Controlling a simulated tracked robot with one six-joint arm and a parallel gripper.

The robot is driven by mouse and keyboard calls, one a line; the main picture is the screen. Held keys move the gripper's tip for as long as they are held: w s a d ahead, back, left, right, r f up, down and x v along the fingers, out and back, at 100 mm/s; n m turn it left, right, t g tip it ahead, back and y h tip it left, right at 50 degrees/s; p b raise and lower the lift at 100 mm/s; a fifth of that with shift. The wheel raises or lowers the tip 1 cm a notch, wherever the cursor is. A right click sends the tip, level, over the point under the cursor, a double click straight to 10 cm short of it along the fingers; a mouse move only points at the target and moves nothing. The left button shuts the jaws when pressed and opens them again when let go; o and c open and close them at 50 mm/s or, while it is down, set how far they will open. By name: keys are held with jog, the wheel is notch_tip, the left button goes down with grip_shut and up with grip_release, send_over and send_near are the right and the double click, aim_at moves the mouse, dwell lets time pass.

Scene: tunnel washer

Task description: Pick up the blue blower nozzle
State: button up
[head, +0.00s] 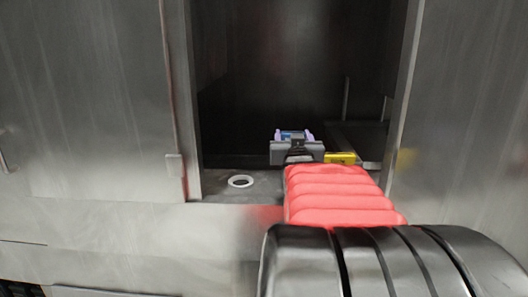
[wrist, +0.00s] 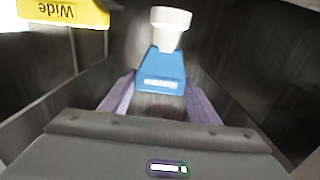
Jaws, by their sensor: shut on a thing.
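The blue blower nozzle (wrist: 163,72) shows in the wrist view between the two purple fingers of my gripper (wrist: 160,88). It has a white round collar at its far end and pale lettering on its blue face. In the head view my gripper (head: 293,134) is inside the dark opening, and a small patch of the blue nozzle (head: 291,134) shows between the purple fingertips. My gripper is shut on the nozzle. Most of the nozzle is hidden by the gripper body in the head view. I cannot tell whether it touches the floor.
A metal cabinet opening (head: 190,120) surrounds my arm, with upright edges close on the left and right. A yellow piece marked "Wide" (wrist: 65,10) shows at the wrist view's upper left.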

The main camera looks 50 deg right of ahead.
jog(key=shift+r, duration=1.5)
